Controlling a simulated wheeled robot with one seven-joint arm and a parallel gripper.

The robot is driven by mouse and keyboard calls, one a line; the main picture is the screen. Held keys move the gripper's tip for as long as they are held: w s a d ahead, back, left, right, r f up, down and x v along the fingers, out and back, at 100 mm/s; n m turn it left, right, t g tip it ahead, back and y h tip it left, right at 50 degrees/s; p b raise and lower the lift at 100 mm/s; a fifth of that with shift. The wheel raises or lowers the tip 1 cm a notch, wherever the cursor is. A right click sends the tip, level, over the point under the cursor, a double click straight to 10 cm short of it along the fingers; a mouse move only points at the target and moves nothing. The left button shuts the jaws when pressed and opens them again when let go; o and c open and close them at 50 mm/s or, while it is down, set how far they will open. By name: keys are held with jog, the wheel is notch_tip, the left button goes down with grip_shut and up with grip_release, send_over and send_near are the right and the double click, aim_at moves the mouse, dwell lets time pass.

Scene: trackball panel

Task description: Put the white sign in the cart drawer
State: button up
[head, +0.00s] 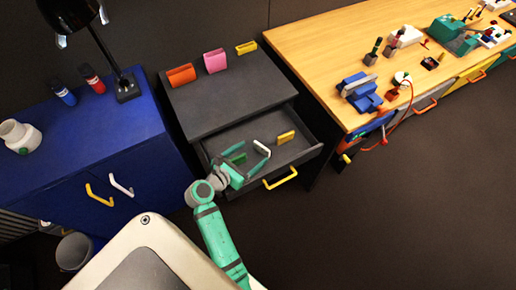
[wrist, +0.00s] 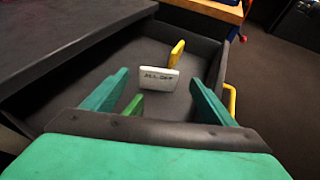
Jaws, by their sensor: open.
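The white sign (wrist: 158,78), with dark lettering, shows in the wrist view beyond and between my spread fingers, over the drawer floor. It also shows in the head view (head: 262,147) near the fingertips. I cannot tell whether it rests on the floor. My gripper (head: 241,158) is open, with its fingers over the drawer and apart from the sign. The cart drawer (head: 306,153) is pulled open under the dark cart top, and has a yellow handle (head: 280,178).
A yellow sign (head: 285,136) and a green sign (head: 237,159) are in the drawer. Orange (head: 181,75), pink (head: 215,60) and yellow (head: 246,48) pieces stand on the cart top. A blue cabinet (head: 85,135) is left, a wooden workbench (head: 330,45) right.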

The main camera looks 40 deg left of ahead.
jog(key=v, duration=0.4)
jog(key=shift+r, duration=0.1)
dwell(0.5)
